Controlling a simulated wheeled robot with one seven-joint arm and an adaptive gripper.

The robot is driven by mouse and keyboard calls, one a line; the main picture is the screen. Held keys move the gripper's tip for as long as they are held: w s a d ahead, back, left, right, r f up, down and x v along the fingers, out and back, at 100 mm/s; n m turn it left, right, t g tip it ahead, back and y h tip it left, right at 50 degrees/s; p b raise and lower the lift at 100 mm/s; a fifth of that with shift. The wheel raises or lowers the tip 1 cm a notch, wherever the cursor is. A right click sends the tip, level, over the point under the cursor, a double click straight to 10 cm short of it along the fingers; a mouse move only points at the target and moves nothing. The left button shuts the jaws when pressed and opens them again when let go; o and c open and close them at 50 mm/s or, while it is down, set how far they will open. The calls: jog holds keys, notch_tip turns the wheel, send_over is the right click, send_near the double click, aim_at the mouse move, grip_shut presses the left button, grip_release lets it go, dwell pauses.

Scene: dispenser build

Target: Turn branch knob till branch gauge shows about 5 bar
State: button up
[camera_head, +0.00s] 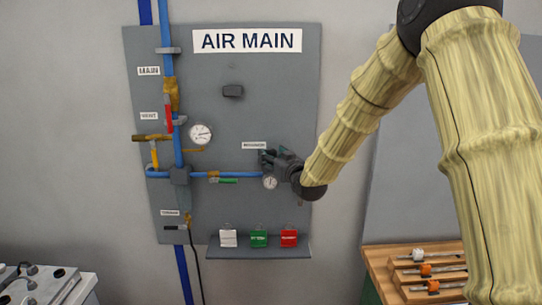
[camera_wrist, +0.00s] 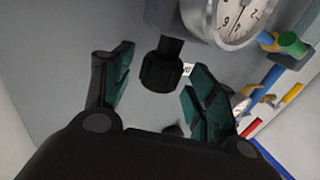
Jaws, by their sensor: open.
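The branch knob (camera_wrist: 160,73) is a black ridged cylinder on a dark stem below the gauge in the wrist view. My gripper (camera_wrist: 158,80) is open, its green-padded fingers on either side of the knob with gaps showing. How deep the fingers reach past the knob is hard to tell. The branch gauge (camera_wrist: 228,14), a white dial, is cut off by the top edge, and I cannot read its value. In the head view, the branch gauge (camera_head: 270,182) is small and unreadable. My gripper (camera_head: 270,158) is at the panel there and hides the knob.
The grey AIR MAIN panel (camera_head: 262,95) carries blue pipes, a larger main gauge (camera_head: 200,134), a red-handled valve (camera_head: 169,115) and a green-handled valve (camera_head: 222,180). A wooden rack (camera_head: 405,256) is at the lower right.

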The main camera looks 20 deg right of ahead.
jog(key=s+d, duration=0.1)
jog(key=s, duration=0.8)
jog(key=shift+s+d, duration=0.3)
jog(key=shift+s, duration=0.05)
jog(key=s+a+f+m+g+h+b, duration=0.1)
jog(key=s+f+g, duration=0.35)
jog(key=f, duration=0.95)
jog(key=s+a+f+g, duration=0.2)
jog(key=s+f, duration=0.5)
jog(key=f, duration=0.6)
jog(key=s+a+f+m+g+h+b, duration=0.1)
jog(key=s+f+g, duration=0.35)
jog(key=f, duration=0.95)
jog(key=s+f+g, duration=0.2)
jog(key=s+f, duration=0.4)
jog(key=s, duration=0.6)
jog(key=s+a+f+g, duration=0.1)
jog(key=s+f+g, duration=0.1)
jog(key=s+f, duration=0.4)
jog(key=s+a+f+g, duration=0.1)
jog(key=s+f, duration=0.6)
jog(key=s, duration=1)
jog(key=shift+s+g+h+b, duration=0.3)
jog(key=shift+g+h+b, duration=0.1)
jog(key=shift+g, duration=0.5)
jog(key=shift+a, duration=0.1)
